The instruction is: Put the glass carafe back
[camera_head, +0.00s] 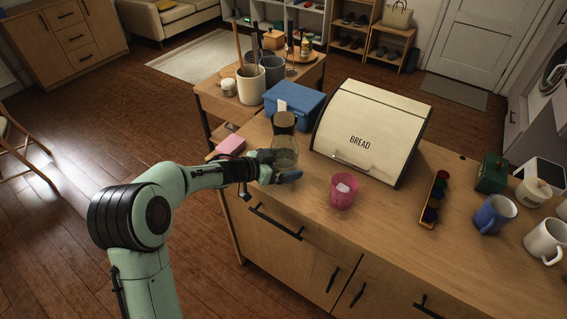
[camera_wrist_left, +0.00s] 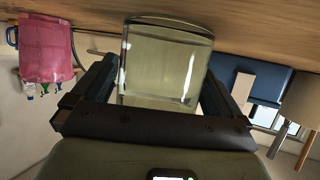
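The glass carafe (camera_head: 285,148) has a clear body and a dark neck. It is upright near the left end of the wooden counter, left of the bread box. My left gripper (camera_head: 277,166) reaches it from the left, with one finger on each side of its body. In the left wrist view, which looks upside down, the clear glass body of the carafe (camera_wrist_left: 165,62) fills the gap between the dark fingers of my left gripper (camera_wrist_left: 163,75), and both appear to touch it. I cannot tell whether its base rests on the counter. My right gripper is not in view.
The cream bread box (camera_head: 372,130) stands right of the carafe, with a blue box (camera_head: 292,104) behind it. A pink tumbler (camera_head: 343,193) is near the front and a pink block (camera_head: 231,145) at the left edge. Mugs (camera_head: 494,214) stand far right. Clear counter lies at front right.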

